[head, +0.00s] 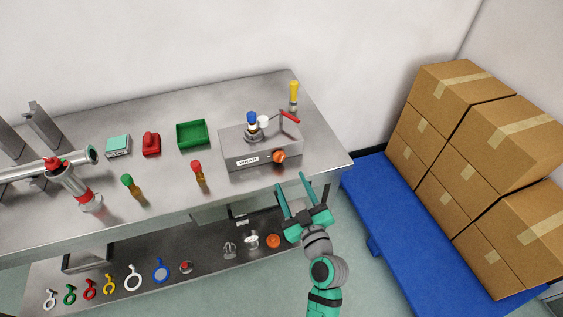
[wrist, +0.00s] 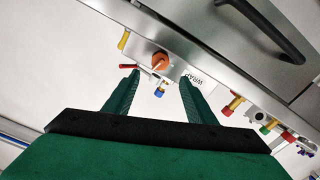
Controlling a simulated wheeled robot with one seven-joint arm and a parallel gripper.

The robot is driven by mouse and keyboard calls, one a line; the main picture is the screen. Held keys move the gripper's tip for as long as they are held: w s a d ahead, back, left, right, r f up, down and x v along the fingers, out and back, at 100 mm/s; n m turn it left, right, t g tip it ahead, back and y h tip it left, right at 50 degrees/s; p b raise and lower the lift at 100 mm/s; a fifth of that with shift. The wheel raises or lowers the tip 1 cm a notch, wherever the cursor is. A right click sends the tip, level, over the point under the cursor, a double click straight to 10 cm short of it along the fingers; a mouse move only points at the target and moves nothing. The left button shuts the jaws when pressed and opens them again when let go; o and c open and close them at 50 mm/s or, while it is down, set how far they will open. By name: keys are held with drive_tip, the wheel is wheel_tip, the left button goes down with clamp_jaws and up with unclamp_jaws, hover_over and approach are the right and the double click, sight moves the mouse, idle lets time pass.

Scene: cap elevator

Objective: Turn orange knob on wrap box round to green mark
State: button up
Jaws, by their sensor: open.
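The wrap box (head: 262,150) is a grey metal box on the steel table, with a white WRAP label on its front. The orange knob (head: 279,156) sits on the front face, right of the label. A blue-topped part and a red-handled lever are on top of the box. My gripper (head: 303,184) is open and empty, in front of the table edge, below and a little right of the knob. In the wrist view the orange knob (wrist: 161,61) shows ahead, between and beyond the two green fingers (wrist: 157,82). I cannot make out a green mark.
The steel table (head: 240,184) also holds a green tray (head: 192,134), a red object (head: 151,144), a yellow-topped bottle (head: 294,95) and red- and green-topped bottles. A lower shelf (head: 205,242) carries coloured rings. A blue platform (head: 400,225) and cardboard boxes (head: 440,165) stand at right.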

sight(281, 160)
drive_tip(key=x, duration=1)
drive_tip(key=shift+c, duration=0.6)
drive_tip(key=c, duration=0.9)
